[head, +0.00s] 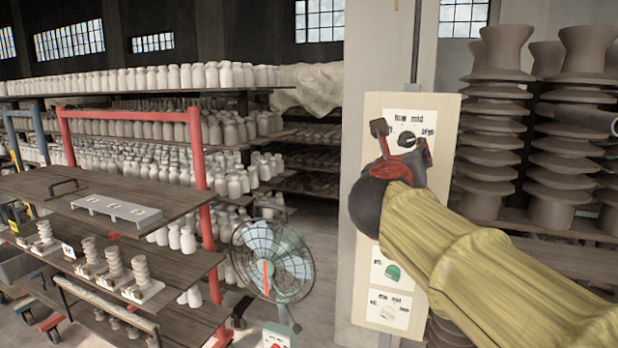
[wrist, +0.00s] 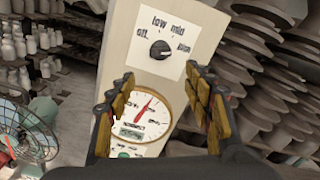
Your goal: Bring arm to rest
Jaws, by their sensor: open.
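My arm, in a yellow-tan sleeve, reaches in from the lower right in the head view. My gripper (head: 402,140) is in front of a pale upright control panel (head: 374,113). In the wrist view my gripper (wrist: 165,95) is open and empty, its two fingers apart. Between and beyond the fingers the panel (wrist: 206,28) shows a black knob (wrist: 160,50) with labels around it. Below the knob is a round gauge (wrist: 152,85) with a red needle, partly covered by the left finger. In the head view my gripper and wrist hide the panel's middle.
A standing fan (head: 273,262) is left of the panel. A wooden cart shelf (head: 150,222) with a grey strip (head: 117,210) stands at left. Shelves of white bottles (head: 150,80) fill the back left. Stacked brown discs (head: 565,150) stand close on the right behind my arm.

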